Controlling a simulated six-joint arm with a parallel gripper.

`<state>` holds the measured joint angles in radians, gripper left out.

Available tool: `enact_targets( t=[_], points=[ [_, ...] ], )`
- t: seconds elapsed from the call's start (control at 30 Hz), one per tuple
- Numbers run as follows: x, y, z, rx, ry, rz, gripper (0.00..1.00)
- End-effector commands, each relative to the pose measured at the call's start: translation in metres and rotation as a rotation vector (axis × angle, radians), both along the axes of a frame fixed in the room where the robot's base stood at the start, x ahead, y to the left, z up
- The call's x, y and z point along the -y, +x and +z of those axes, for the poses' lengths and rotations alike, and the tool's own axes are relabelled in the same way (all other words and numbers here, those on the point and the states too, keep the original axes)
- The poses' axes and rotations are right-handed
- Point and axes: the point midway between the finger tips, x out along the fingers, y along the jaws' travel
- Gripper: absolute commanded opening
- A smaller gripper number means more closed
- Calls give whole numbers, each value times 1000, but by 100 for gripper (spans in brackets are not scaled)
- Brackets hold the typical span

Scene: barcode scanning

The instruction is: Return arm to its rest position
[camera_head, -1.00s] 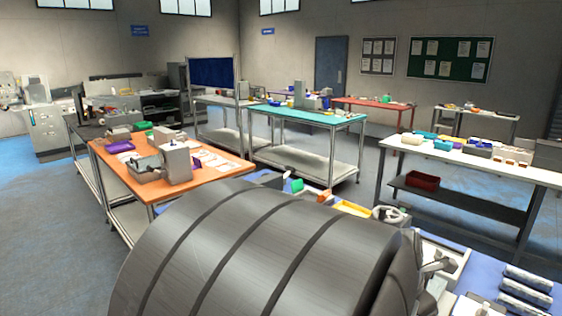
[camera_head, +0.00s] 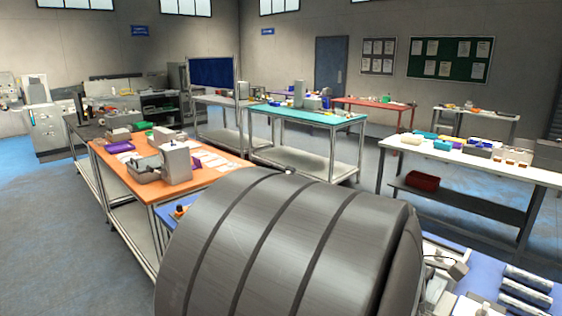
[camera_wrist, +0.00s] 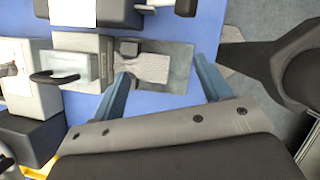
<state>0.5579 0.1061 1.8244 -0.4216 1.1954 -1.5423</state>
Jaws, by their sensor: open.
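My gripper (camera_wrist: 161,66) shows in the wrist view with its two blue-grey fingers spread wide apart. Nothing is held between them. Below the fingers is a blue work surface (camera_wrist: 178,104) with a grey device (camera_wrist: 150,65) that has a ribbed light-grey patch; the left fingertip overlaps its edge in the picture, and I cannot tell whether they touch. In the head view my large grey arm link fills the lower middle and hides most of the near blue bench (camera_head: 480,258). I cannot make out the gripper there.
Several silver rolled packs (camera_head: 525,293) lie at the near bench's right. An orange-topped bench (camera_head: 205,183) with a grey machine (camera_head: 176,160) stands to the left. A white bench (camera_head: 500,171) stands to the right. In the wrist view, a dark rounded part (camera_wrist: 268,62) lies at the right.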

Motion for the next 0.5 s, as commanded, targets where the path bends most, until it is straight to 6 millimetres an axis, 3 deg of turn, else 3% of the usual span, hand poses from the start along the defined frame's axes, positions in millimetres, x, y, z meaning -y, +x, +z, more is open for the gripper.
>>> enact_targets(
  t=[0.5],
  points=[
    [-1, -17, 15, 0, 0, -498, 70]
  ],
)
